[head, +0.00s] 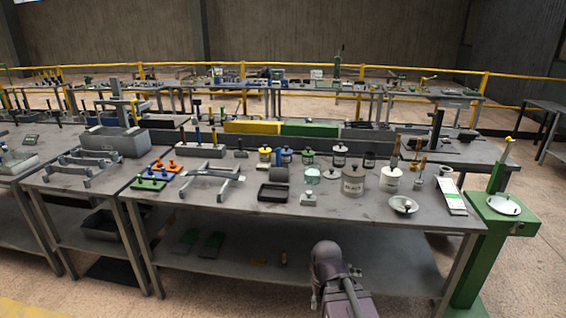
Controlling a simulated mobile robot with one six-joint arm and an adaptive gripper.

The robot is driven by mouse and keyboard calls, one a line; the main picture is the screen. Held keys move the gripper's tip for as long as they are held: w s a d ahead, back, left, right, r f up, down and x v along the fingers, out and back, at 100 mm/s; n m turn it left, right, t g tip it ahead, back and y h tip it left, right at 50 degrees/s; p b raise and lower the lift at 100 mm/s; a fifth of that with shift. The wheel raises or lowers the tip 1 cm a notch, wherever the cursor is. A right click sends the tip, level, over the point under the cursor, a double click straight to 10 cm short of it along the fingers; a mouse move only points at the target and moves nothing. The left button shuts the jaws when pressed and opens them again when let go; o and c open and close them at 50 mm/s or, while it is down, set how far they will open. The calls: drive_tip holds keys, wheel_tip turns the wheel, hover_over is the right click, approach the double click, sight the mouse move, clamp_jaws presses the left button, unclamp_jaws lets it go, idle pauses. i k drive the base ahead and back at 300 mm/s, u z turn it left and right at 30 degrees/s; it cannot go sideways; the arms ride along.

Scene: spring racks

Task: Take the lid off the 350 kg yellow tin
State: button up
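A small yellow tin (265,158) stands upright towards the back of the middle grey workbench, at the left end of a row of small tins. A lid with a knob appears to sit on it. Its label is too small to read, so I cannot confirm 350 kg. Blue (286,157) and green (308,157) tins stand close to its right. Part of my arm shows at the bottom centre, in front of the bench and well short of the tins. My gripper cannot be made out.
A dark cylinder (279,175) and a black tray (273,193) stand in front of the tin. Larger pale canisters (352,182) and a metal bowl (403,205) are to the right. A metal rack (212,180) is to the left. The bench's front strip is mostly clear.

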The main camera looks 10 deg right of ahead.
sight(264, 150)
drive_tip(key=z, duration=0.05)
drive_tip(key=i, duration=0.9)
drive_tip(key=u, duration=0.05)
